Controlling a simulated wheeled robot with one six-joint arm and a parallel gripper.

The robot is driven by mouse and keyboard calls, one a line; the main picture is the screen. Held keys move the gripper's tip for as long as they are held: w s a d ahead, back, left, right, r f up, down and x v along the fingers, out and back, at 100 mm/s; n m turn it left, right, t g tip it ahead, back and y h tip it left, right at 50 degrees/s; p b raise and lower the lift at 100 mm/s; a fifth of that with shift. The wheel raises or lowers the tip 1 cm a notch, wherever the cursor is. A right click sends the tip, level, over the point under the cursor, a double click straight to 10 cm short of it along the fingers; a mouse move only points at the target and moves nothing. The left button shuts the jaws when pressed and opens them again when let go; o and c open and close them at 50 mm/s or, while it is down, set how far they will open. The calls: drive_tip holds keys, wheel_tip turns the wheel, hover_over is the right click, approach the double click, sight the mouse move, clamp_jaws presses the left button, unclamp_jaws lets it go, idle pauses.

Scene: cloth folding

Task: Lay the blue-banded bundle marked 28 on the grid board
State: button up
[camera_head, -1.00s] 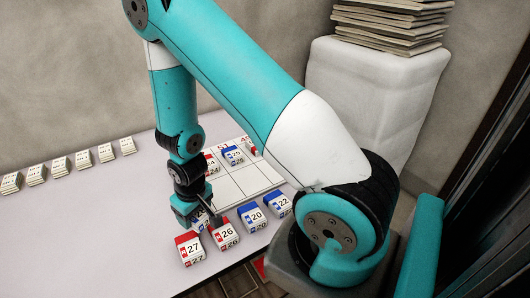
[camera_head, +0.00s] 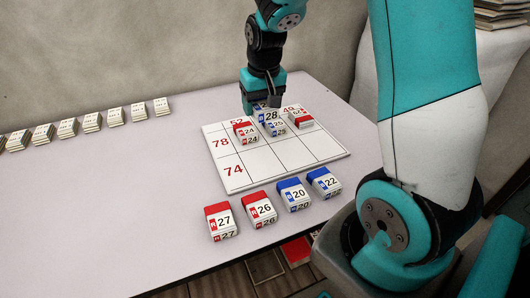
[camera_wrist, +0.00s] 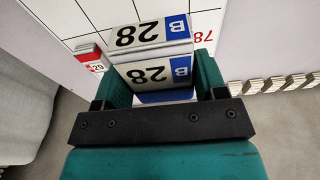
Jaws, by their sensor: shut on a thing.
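The blue-banded bundle marked 28 (camera_head: 270,116) is held between the fingers of my gripper (camera_head: 262,104), over the back part of the white grid board (camera_head: 235,178). In the wrist view the bundle (camera_wrist: 150,45) sits between the two teal fingers of the gripper (camera_wrist: 160,85), its number upside down and its blue band on the right. Whether its underside touches the board is hidden. A blue-banded bundle marked 25 (camera_head: 276,130) is just in front of it. A red-banded bundle marked 24 (camera_head: 248,139) stands to its left.
Another red-banded bundle (camera_head: 301,122) lies on the board to the right; it reads 29 in the wrist view (camera_wrist: 90,58). Bundles 27 (camera_head: 221,222), 26 (camera_head: 261,209), 20 (camera_head: 295,196) and 22 (camera_head: 325,184) line the near table. Several pale stacks (camera_head: 90,123) stand at the back left.

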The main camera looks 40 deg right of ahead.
sight(261, 161)
wheel_tip(261, 161, down, 17)
drive_tip(key=shift+r+b, duration=0.1)
drive_tip(key=shift+b, duration=0.6)
drive_tip(key=shift+f, duration=0.25)
drive_tip(key=o, duration=0.9)
drive_tip(key=shift+o, duration=0.2)
drive_tip(key=shift+r, duration=0.1)
wheel_tip(261, 161, up, 12)
drive_tip(key=s+p, duration=0.1)
drive_tip(key=s, duration=0.1)
drive_tip(key=s+a+r+n+y, duration=0.25)
drive_tip(key=s+a+r, duration=0.2)
drive_tip(key=a, duration=0.35)
drive_tip(key=s+a+r+n+y, duration=0.1)
drive_tip(key=s+a+r+n, duration=0.2)
drive_tip(key=a+r, duration=0.3)
drive_tip(key=s+a+r+n+g, duration=0.1)
drive_tip(key=s+a+n, duration=0.1)
drive_tip(key=s+a, duration=0.2)
drive_tip(key=s+a+r+n+y, duration=0.1)
drive_tip(key=s+a+r+n, duration=0.1)
drive_tip(key=s, duration=0.6)
drive_tip(key=a+n, duration=0.1)
drive_tip(key=a, duration=0.1)
drive_tip(key=shift+s+a+r+g, duration=0.3)
drive_tip(key=shift+s+a+g, duration=0.05)
drive_tip(key=shift+g, duration=0.05)
